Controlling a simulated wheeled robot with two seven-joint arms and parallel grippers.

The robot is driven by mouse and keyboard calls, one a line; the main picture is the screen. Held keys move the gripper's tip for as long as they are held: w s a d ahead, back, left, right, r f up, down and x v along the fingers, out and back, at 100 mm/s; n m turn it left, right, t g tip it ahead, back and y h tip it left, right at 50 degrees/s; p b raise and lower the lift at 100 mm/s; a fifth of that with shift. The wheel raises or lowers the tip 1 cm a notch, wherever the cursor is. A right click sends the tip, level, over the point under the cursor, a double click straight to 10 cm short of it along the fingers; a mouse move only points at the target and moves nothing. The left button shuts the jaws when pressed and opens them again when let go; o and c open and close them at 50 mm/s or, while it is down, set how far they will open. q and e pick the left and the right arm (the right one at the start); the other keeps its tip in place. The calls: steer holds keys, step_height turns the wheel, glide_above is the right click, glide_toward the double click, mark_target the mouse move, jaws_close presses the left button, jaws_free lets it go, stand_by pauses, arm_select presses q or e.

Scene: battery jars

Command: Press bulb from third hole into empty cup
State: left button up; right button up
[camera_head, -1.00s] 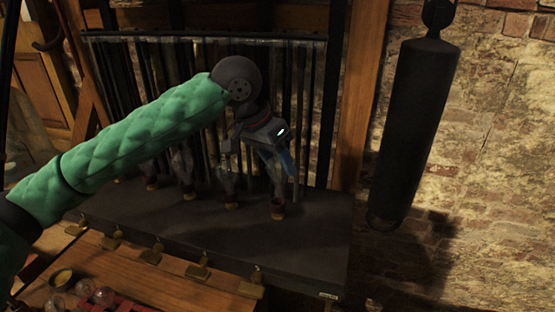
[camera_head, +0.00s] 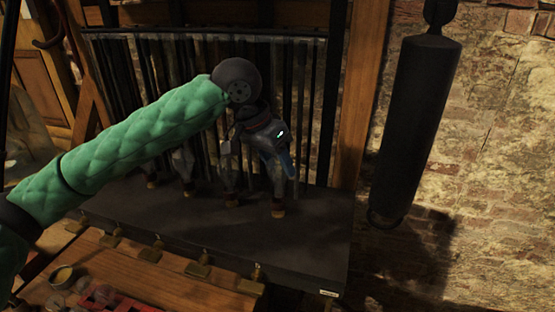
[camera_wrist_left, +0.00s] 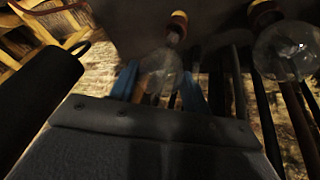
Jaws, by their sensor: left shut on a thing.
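My left gripper (camera_head: 280,170) hangs over the rightmost red-and-brass cup (camera_head: 278,208) on the dark shelf (camera_head: 210,230). In the left wrist view its two blue fingers are shut on a clear glass bulb (camera_wrist_left: 160,72). The bulb's narrow end points at a cup (camera_wrist_left: 178,22). I cannot tell whether it is seated there. A neighbouring cup (camera_wrist_left: 263,14) carries another clear bulb (camera_wrist_left: 288,52). More cups stand left of my gripper, including one (camera_head: 232,198) close by. The held bulb is hard to make out in the head view. My right gripper is not in view.
Brass switch-like fittings (camera_head: 198,269) line the shelf's front edge. A wooden table (camera_head: 160,285) in front holds a red rack (camera_head: 110,300) and a brass-coloured cup (camera_head: 62,275). Dark vertical rods (camera_head: 300,90) stand behind. A black cylinder (camera_head: 415,130) hangs at the right.

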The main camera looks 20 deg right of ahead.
arm_select(q)
steer(key=shift+s+a+f+p, duration=0.1)
steer(key=shift+f+p, duration=0.6)
steer(key=shift+f, duration=0.6)
stand_by(1.7)
steer(key=o, duration=1.2)
steer(key=shift+c, duration=0.2)
